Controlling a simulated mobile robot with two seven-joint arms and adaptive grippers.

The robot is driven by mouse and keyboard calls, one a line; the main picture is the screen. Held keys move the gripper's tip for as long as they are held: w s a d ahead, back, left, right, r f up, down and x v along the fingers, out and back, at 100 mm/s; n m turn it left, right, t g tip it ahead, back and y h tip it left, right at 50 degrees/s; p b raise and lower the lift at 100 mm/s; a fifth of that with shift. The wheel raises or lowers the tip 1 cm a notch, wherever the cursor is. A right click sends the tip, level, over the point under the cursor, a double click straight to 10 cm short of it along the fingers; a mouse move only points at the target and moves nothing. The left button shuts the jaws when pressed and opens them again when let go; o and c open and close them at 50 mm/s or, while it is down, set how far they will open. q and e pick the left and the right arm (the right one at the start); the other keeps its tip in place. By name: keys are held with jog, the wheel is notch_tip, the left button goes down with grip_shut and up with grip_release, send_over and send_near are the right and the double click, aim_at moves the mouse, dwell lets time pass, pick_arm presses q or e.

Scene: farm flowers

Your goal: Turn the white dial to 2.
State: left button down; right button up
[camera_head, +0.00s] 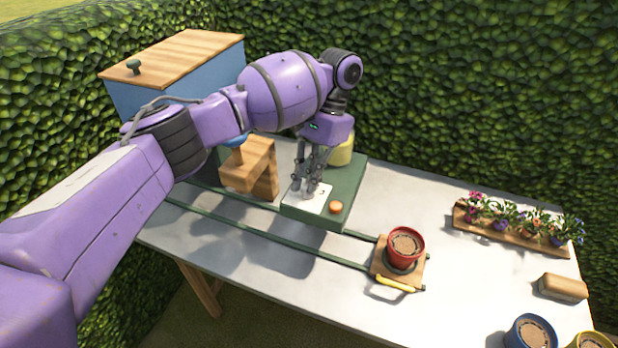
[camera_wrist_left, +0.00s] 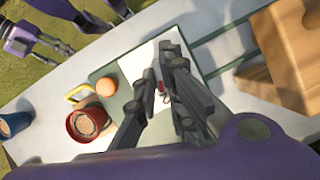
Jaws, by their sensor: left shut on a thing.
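A white panel (camera_head: 312,204) lies on top of the green machine box (camera_head: 345,190) on the table, with dark marks near its right edge. My left gripper (camera_head: 308,190) points down at this panel, its fingers shut on the white dial. The fingers hide most of the dial, so its setting cannot be read. In the left wrist view the left gripper (camera_wrist_left: 165,80) covers the middle of the panel (camera_wrist_left: 137,64), and a small red mark shows between its fingers. Part of my right gripper (camera_wrist_left: 50,42) shows at the top left there; its opening is unclear.
A round orange button (camera_head: 336,207) sits beside the panel. A red pot (camera_head: 405,245) stands on a wooden carriage (camera_head: 382,268) on green rails. A wooden block stand (camera_head: 262,165) is close left of the gripper. Flowers (camera_head: 500,222) and a blue pot (camera_head: 530,332) stand at right.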

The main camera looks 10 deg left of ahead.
pick_arm(q)
jog(key=shift+m, duration=0.3)
dwell(0.4)
jog(key=c, duration=2.1)
grip_release()
jog(key=shift+r, duration=0.15)
jog(key=v, duration=1.1)
jog(key=shift+d+r, duration=0.25)
jog(key=shift+r, duration=0.1)
